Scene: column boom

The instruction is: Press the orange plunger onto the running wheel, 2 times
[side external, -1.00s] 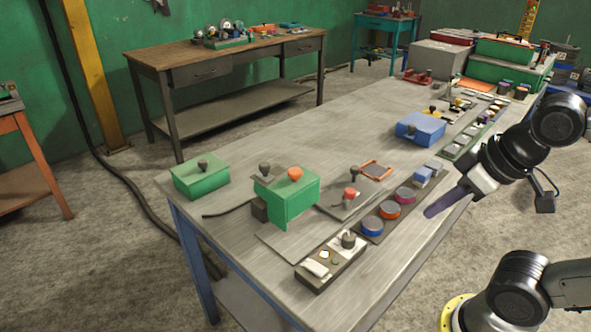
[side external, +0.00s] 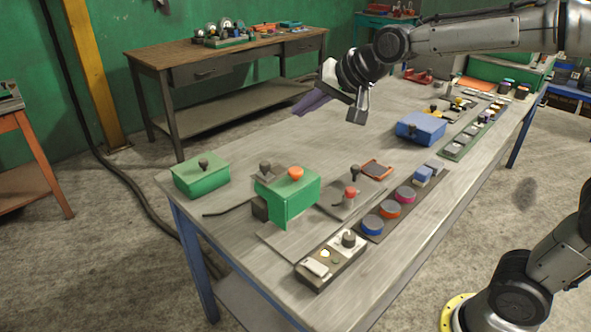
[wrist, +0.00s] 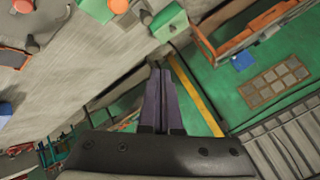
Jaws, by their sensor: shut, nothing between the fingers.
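The orange plunger (side external: 295,173) sits on top of a green box (side external: 292,203) near the front left of the bench. In the wrist view an orange knob (wrist: 118,5) on a green box (wrist: 98,8) shows at the top edge. I cannot make out a running wheel or tell whether anything turns. My gripper (side external: 298,108) has purple fingers, shut with nothing between them. It is in the air above and behind the green box, well apart from the plunger. The fingers (wrist: 160,70) also show in the wrist view, pointing past the bench edge.
A lower green box with a dark knob (side external: 203,162) stands at the left bench corner. A plate with a red button (side external: 350,191), a control box (side external: 330,262), a row of coloured buttons (side external: 390,209) and a blue box (side external: 421,128) stand to the right. The back middle of the bench is clear.

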